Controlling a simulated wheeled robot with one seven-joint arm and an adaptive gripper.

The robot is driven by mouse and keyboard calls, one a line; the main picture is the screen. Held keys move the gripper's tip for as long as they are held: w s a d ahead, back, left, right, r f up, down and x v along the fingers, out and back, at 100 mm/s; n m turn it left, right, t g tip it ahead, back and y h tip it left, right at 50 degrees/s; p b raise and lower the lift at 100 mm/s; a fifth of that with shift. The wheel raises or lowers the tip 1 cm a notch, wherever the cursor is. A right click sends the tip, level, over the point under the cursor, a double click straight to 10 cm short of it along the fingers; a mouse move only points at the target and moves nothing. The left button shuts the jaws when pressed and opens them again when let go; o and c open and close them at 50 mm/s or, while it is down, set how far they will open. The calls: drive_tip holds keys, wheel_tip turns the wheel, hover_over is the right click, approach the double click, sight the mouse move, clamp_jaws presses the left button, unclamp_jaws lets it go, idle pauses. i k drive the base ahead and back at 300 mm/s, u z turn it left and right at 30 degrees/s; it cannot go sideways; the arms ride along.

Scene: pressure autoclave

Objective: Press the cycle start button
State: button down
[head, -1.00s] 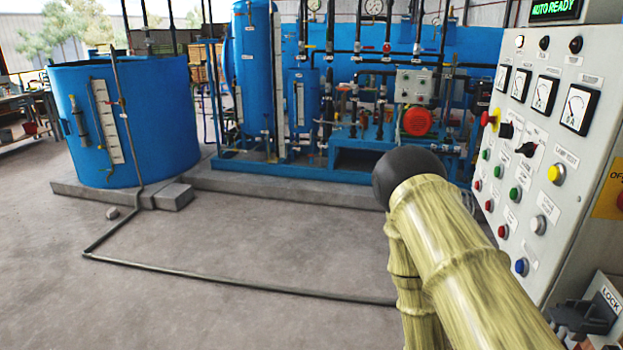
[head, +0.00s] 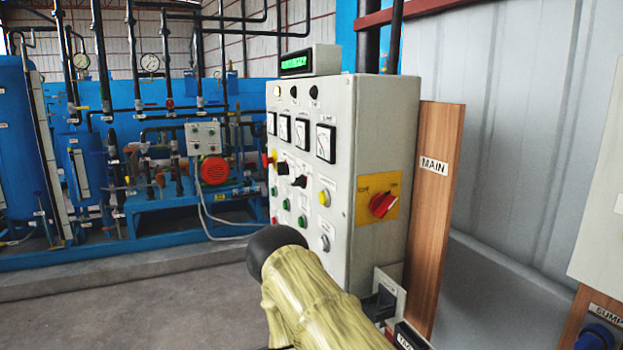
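A grey control panel (head: 376,150) stands right of centre in the head view, its button face turned to the left. On that face are a yellow button (head: 324,198), a green button (head: 302,221), another green button (head: 286,205) and a pale grey button (head: 325,243). The small labels are too blurred to tell which is the cycle start button. My arm, pale yellow with a black rounded end, rises from the bottom and hides the panel's lower buttons. My gripper is not in view.
The panel also bears a red rotary switch (head: 383,204) on its side and a green-lit display (head: 296,63) on top. A wooden board (head: 437,200) marked MAIN stands behind it. Blue tanks and pipework fill the left background. Grey floor (head: 150,310) is clear at lower left.

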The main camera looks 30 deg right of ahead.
sight(321, 243)
drive_tip(key=z, duration=1.05)
